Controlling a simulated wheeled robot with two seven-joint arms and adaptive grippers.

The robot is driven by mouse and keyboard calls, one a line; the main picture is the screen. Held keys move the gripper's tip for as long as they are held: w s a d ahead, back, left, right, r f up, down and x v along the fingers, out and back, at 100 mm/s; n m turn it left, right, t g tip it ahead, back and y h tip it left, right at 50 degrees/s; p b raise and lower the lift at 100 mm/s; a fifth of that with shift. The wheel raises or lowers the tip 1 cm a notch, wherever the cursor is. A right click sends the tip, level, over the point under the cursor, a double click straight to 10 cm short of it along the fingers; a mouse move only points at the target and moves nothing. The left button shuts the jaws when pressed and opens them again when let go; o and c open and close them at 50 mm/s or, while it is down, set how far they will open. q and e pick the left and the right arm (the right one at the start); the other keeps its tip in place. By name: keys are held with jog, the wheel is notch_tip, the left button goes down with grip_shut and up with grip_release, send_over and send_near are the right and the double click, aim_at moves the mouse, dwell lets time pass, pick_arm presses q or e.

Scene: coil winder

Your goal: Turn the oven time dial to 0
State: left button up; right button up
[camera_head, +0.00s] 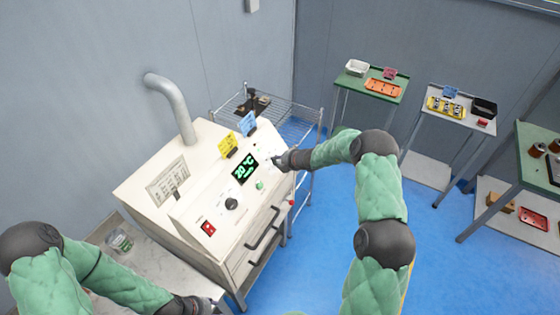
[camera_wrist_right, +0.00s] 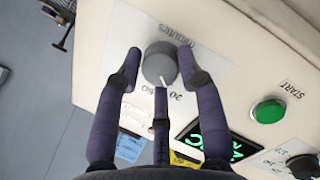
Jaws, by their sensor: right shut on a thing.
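The beige oven (camera_head: 150,195) stands at the left of the head view, with a green-lit display (camera_head: 245,168) reading 20 °C. The grey time dial (camera_wrist_right: 160,62) is in the wrist view, beside the printed word MINUTES. Its white pointer line points down in the picture, near the printed 20 and 60. My right gripper (camera_wrist_right: 158,66) has fingers on both sides of the dial and is shut on it. In the head view the right gripper (camera_head: 281,162) is at the panel's right end and hides most of the dial. My left gripper (camera_head: 195,305) is partly cut off at the bottom edge.
A green START button (camera_wrist_right: 268,112) and a black knob (camera_wrist_right: 303,166) are near the dial on the panel. A red switch (camera_head: 208,228) is lower left. Yellow (camera_head: 228,145) and blue (camera_head: 247,124) signs stand on the oven. A wire rack (camera_head: 290,112) stands behind.

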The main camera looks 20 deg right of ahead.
jog(key=shift+s+d+f, duration=0.1)
jog(key=shift+s+f, duration=0.05)
jog(key=shift+f, duration=0.15)
jog(key=shift+f+n+b, duration=0.1)
jog(key=shift+n+b, duration=0.2)
jog(key=shift+b, duration=0.4)
jog(key=n+t+b, duration=0.1)
jog(key=n+b, duration=0.3)
jog(key=b, duration=0.2)
jog(key=shift+d+f, duration=0.15)
jog(key=n+b, duration=0.2)
jog(key=n, duration=0.1)
jog(key=shift+t+y+b, duration=0.3)
jog(key=shift+y+b, duration=0.05)
jog(key=shift+y, duration=0.05)
jog(key=shift+d+r+n+b, duration=0.1)
jog(key=shift+r+n+b, duration=0.3)
jog(key=shift+n, duration=0.2)
jog(key=shift+r, duration=0.1)
